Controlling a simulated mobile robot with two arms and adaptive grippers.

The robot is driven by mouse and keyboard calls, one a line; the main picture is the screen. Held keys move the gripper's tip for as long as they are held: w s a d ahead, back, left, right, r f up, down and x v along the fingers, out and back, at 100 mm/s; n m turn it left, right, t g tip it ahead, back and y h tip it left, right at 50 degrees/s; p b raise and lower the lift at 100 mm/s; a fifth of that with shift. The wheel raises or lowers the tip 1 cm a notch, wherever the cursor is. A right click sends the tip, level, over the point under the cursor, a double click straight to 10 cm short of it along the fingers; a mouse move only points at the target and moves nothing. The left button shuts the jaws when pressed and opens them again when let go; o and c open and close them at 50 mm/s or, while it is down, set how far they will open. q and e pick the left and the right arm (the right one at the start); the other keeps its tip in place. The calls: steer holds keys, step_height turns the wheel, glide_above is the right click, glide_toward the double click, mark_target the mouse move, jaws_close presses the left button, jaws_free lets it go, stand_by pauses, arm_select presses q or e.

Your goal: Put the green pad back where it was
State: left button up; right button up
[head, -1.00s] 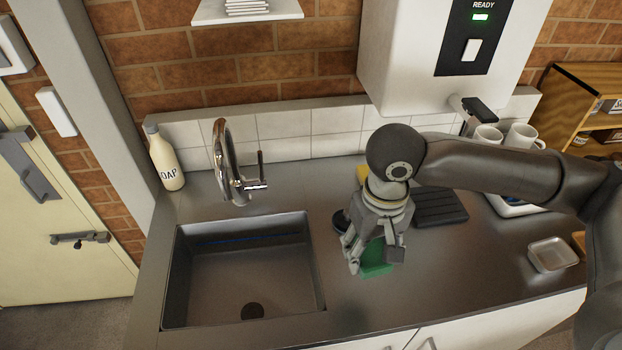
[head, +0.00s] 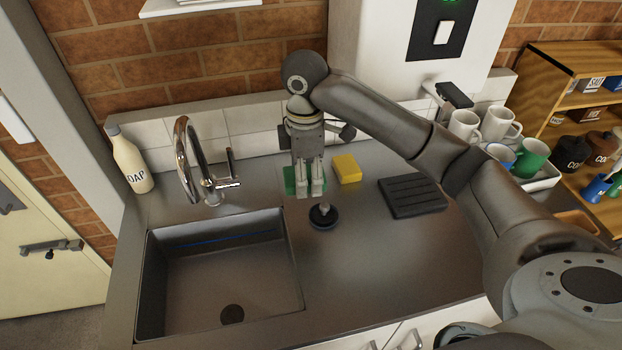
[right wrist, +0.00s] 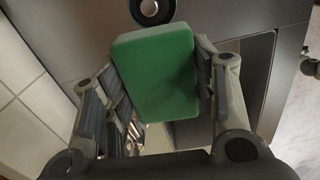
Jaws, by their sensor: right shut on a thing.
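My right gripper (head: 311,193) is shut on the green pad (head: 290,180) over the back of the counter, right of the tap. The fingers hide much of the pad in the head view. In the right wrist view the pad (right wrist: 155,75) is a green block between the two fingers. A pale flat shape (head: 262,172) shows just behind and left of the pad; I cannot tell what it is, or whether the pad touches anything below. My left gripper is not in view.
A yellow sponge (head: 346,168) lies right of the gripper, and a round black knobbed item (head: 323,216) in front. A black ribbed mat (head: 411,197) is further right. The sink (head: 220,275), tap (head: 190,160) and soap bottle (head: 129,160) are left. The front counter is clear.

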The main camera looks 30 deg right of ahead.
steer(key=shift+w+d+f+n, duration=0.2)
steer(key=shift+w+d+n, duration=0.05)
steer(key=shift+n, duration=0.05)
steer(key=w+d+f, duration=0.2)
steer(key=w+f, duration=0.1)
steer(key=w+d+f+p, duration=0.1)
steer(key=w+d+f, duration=0.1)
steer(key=w, duration=0.2)
steer(key=w+d+f, duration=0.2)
steer(key=w+f, duration=0.1)
steer(key=w, duration=0.1)
steer(key=shift+d+f, duration=0.3)
steer(key=shift+d, duration=0.05)
steer(key=shift+w+d+f, duration=0.25)
steer(key=shift+f, duration=0.2)
step_height(320, 180, down, 3)
steer(key=shift+f+p, duration=0.1)
steer(key=shift+p, duration=0.3)
steer(key=shift+f, duration=0.15)
